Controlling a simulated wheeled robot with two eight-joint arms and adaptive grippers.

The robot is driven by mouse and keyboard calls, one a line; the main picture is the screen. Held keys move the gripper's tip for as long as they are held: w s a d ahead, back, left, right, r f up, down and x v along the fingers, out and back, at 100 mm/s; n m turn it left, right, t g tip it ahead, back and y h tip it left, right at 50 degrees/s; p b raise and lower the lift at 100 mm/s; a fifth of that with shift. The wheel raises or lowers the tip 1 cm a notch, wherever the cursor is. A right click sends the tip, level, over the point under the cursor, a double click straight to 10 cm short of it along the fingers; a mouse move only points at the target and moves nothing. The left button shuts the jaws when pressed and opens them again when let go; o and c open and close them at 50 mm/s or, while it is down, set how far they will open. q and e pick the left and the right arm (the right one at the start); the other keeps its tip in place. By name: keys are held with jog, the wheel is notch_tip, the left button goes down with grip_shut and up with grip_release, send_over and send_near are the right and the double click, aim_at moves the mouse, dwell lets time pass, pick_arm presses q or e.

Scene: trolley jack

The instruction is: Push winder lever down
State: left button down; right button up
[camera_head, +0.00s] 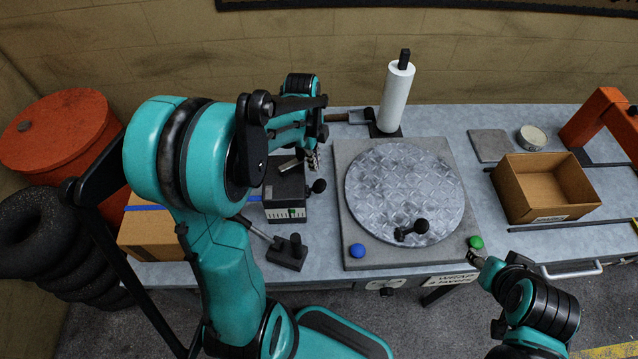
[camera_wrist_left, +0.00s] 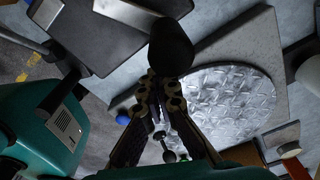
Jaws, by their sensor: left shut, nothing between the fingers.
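A dark box (camera_head: 285,190) with a small green-marked display stands left of the turntable. A lever with a black knob (camera_head: 318,186) sticks out at its right side; I take this as the winder lever. My left gripper (camera_head: 313,160) is over the box's right edge, close to that knob. In the left wrist view, a black knob (camera_wrist_left: 171,45) looms large just beyond the tips of my left gripper (camera_wrist_left: 160,78), which is shut and empty. I cannot tell whether they touch. My right gripper (camera_head: 478,256) is beside the green button (camera_head: 475,242); its finger opening is unclear.
A round patterned turntable (camera_head: 405,190) with a black knob sits on a grey plate, with a blue button (camera_head: 357,250) at its front left corner. A white roll (camera_head: 396,98) stands behind. An open carton (camera_head: 545,187) is at right; another lever base (camera_head: 287,252) is in front.

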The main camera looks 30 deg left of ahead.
aim_at(318, 184)
pick_arm(q)
jog(key=shift+d+f+b, duration=0.2)
jog(key=shift+f+b, duration=1.05)
jog(key=shift+f, duration=0.45)
jog(key=shift+d+f+b, duration=0.15)
jog(key=shift+f+b, duration=1.05)
jog(key=shift+f, duration=0.45)
